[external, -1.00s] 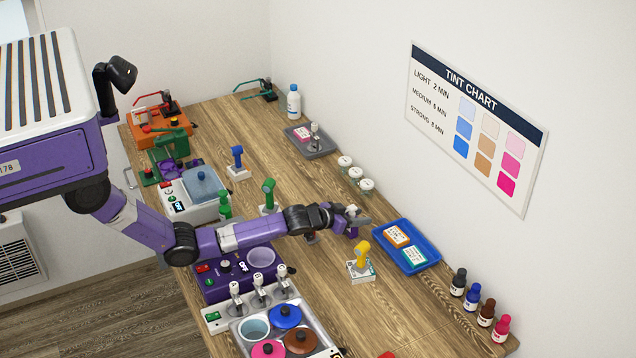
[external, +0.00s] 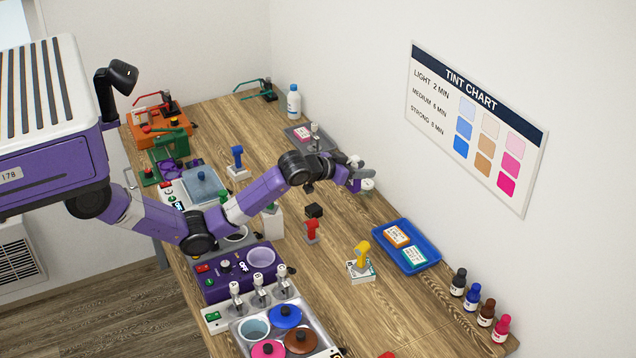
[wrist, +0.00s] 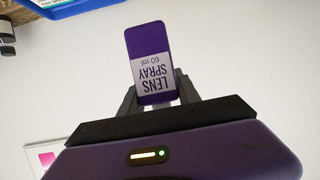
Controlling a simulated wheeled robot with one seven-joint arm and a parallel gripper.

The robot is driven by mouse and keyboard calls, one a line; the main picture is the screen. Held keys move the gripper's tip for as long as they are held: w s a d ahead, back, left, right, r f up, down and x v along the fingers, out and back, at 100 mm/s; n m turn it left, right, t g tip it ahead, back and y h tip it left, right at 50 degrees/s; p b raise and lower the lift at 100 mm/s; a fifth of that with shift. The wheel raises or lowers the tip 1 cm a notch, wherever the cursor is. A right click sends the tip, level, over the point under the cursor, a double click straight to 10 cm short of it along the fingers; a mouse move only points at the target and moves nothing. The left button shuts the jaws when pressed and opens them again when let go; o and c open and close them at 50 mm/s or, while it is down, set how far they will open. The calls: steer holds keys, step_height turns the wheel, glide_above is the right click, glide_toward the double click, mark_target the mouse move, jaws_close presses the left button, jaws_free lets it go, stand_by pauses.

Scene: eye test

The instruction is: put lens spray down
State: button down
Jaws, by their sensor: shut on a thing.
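The lens spray (wrist: 151,50) is a purple container with a white label reading LENS SPRAY 60 ml, upside down in the wrist view. My gripper (wrist: 157,98) is shut on it, with a dark finger on each side of its near end. I cannot clearly make out the lens spray in that view.
A grey tray (external: 327,150) lies behind my gripper. A blue tray (external: 406,267) with two boxes lies nearer, beside a yellow-handled tool (external: 362,252). A red-handled tool (external: 311,231) stands mid-table. Several dark and coloured bottles (external: 458,281) line the wall.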

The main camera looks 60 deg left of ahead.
steer(key=shift+r, duration=0.65)
steer(key=s+a+n+g+y+p, duration=0.2)
steer(key=s+a+n+g+y, duration=0.15)
steer(key=a, duration=0.45)
steer(key=s+a+n+g+y+p, duration=0.15)
steer(key=a+n+y, duration=0.3)
steer(key=a, duration=0.45)
steer(key=s+a+n+g+y+p, duration=0.1)
steer(key=s+a+n+g+y, duration=0.25)
steer(key=a, duration=0.45)
steer(key=shift+n+t, duration=0.25)
steer(key=shift+n, duration=0.3)
steer(key=f+b, duration=0.3)
steer(key=f, duration=0.3)
steer(key=f+b, duration=0.3)
steer(key=f, duration=0.4)
steer(key=w+f+b, duration=0.1)
steer(key=f+b, duration=0.2)
steer(key=f, duration=0.3)
steer(key=shift+a+f, duration=0.2)
steer(key=shift+f, duration=0.1)
steer(key=shift+f, duration=0.15)
steer(key=c, duration=0.9)
jaws_free()
steer(key=shift+o, duration=0.2)
